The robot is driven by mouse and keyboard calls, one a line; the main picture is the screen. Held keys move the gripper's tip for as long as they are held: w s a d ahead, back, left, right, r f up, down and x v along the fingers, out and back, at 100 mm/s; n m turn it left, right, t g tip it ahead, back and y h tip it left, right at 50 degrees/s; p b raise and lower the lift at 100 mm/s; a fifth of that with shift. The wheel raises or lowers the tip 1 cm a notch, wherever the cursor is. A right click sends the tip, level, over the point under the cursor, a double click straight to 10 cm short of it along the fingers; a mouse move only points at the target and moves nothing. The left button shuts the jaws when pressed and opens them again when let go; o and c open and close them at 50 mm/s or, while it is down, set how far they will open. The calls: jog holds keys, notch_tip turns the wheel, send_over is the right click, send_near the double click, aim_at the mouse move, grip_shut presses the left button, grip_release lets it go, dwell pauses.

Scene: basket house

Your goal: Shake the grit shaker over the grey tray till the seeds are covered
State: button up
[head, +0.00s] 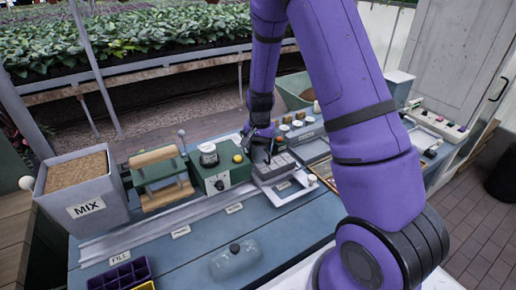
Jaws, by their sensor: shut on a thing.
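My gripper (264,144) is small and dark in the head view, above the grey tray (277,168). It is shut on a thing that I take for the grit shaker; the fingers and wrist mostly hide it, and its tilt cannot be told. The grey tray has several cells and sits on a pale station at the middle of the blue bench. Whether seeds or grit lie in its cells is too small to tell.
A green box (218,176) with a white jar (208,154) and a yellow knob stands left of the tray. A MIX bin (87,188), a roller press (160,180), small jars (285,128) and a clear bottle (236,262) share the bench. The front middle is mostly clear.

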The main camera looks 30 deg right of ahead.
jog(key=shift+r, duration=2.95)
jog(key=shift+d, duration=0.1)
